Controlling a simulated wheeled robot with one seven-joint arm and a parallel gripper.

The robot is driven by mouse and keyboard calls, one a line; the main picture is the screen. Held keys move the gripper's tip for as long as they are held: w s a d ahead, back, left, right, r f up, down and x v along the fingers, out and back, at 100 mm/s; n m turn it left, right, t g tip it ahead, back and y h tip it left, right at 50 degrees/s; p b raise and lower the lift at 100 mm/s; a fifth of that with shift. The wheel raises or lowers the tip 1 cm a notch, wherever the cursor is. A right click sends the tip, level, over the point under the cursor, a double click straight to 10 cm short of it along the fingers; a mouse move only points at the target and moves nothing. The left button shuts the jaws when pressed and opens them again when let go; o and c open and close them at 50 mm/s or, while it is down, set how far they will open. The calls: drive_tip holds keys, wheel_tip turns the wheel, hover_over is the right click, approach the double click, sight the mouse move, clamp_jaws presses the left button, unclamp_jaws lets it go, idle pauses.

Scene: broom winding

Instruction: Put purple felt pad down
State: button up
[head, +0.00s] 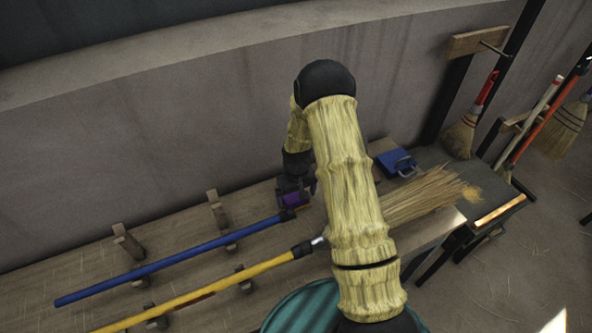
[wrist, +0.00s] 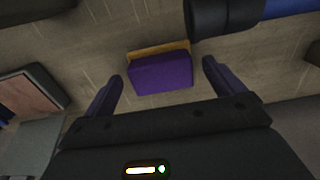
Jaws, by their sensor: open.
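The purple felt pad (wrist: 160,73) shows in the wrist view as a small purple block with a tan layer along its far edge. It appears to rest on the wooden bench top (wrist: 120,30). My gripper (wrist: 162,70) is open, with its two purple fingers on either side of the pad and a visible gap at each side. In the head view my gripper (head: 293,195) is low over the bench, beside the end of the blue broom handle (head: 180,256). The pad cannot be told apart from the purple fingers there.
A yellow handle (head: 210,288) with a straw broom head (head: 430,192) lies in front. Wooden pegs (head: 128,241) stand along the bench. A blue object with a grey handle (head: 396,162) sits to the right. A black cylinder (wrist: 222,16) is close beyond the pad. Brooms hang at the right wall.

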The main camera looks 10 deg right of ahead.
sight(296, 198)
wheel_tip(296, 198, up, 15)
drive_tip(key=b, duration=0.3)
drive_tip(key=shift+w+a, duration=0.1)
idle(0.4)
drive_tip(key=s+r+m+t, duration=0.1)
drive_tip(key=s+r, duration=0.2)
drive_tip(key=s, duration=0.7)
drive_tip(key=s+r+m+t, duration=0.1)
drive_tip(key=s+r, duration=0.2)
drive_tip(key=s, duration=0.6)
drive_tip(key=shift+s+r+t, duration=0.15)
drive_tip(key=shift+s+t, duration=0.15)
drive_tip(key=shift+s, duration=0.05)
